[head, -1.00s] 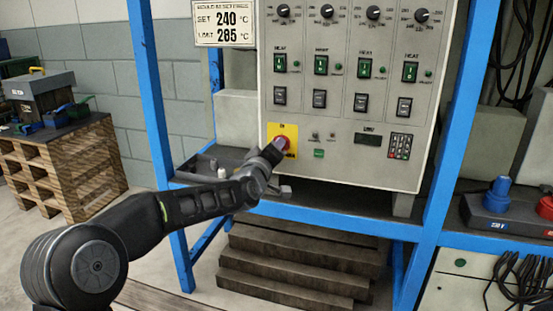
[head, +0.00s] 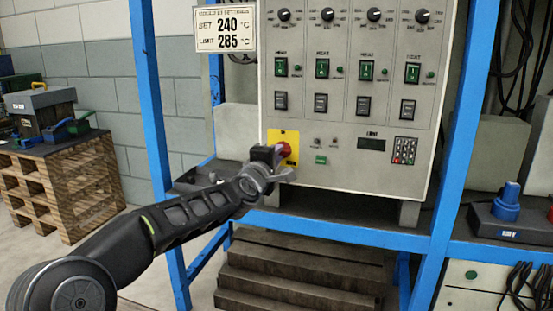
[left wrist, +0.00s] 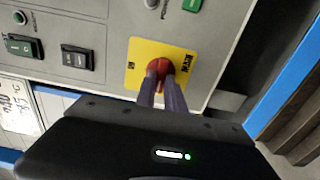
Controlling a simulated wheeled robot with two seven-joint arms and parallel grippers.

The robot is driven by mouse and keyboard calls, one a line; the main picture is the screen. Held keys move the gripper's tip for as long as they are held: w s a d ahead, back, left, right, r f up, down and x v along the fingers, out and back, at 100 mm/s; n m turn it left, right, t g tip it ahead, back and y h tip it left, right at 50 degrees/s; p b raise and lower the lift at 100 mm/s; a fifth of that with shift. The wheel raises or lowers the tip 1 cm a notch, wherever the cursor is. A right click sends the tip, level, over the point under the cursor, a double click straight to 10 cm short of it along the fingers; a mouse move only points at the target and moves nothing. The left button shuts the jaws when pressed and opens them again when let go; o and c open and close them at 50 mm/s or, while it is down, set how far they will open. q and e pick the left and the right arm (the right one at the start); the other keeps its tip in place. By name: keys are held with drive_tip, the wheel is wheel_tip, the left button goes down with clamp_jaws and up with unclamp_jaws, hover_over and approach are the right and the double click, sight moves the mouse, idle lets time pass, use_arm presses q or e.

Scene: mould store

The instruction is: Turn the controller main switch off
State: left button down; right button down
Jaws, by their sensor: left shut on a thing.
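The controller (head: 340,150) is a grey upright panel in the blue frame. Its main switch is a red rotary knob (head: 284,149) on a yellow plate (head: 275,135) at the panel's lower left. In the left wrist view the red knob (left wrist: 158,68) sits in the middle of the yellow plate (left wrist: 188,58). My left gripper (head: 278,163) is at the knob, with its two fingers (left wrist: 163,82) shut on it. The fingers hide part of the knob, and I cannot tell which mark it points to. My right gripper is not in view.
A green button (head: 321,160) and a keypad (head: 404,150) are right of the switch. Rocker switches and dials fill the panel above. Blue frame posts (head: 150,130) stand on both sides. Wooden steps (head: 300,270) lie below.

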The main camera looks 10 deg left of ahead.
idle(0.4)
use_arm(q)
drive_tip(key=c, duration=1.4)
unclamp_jaws()
drive_tip(key=shift+c, duration=0.2)
drive_tip(key=shift+s, duration=0.1)
drive_tip(key=s, duration=0.7)
drive_tip(key=shift+s+a+b, duration=0.3)
drive_tip(key=shift+b, duration=0.05)
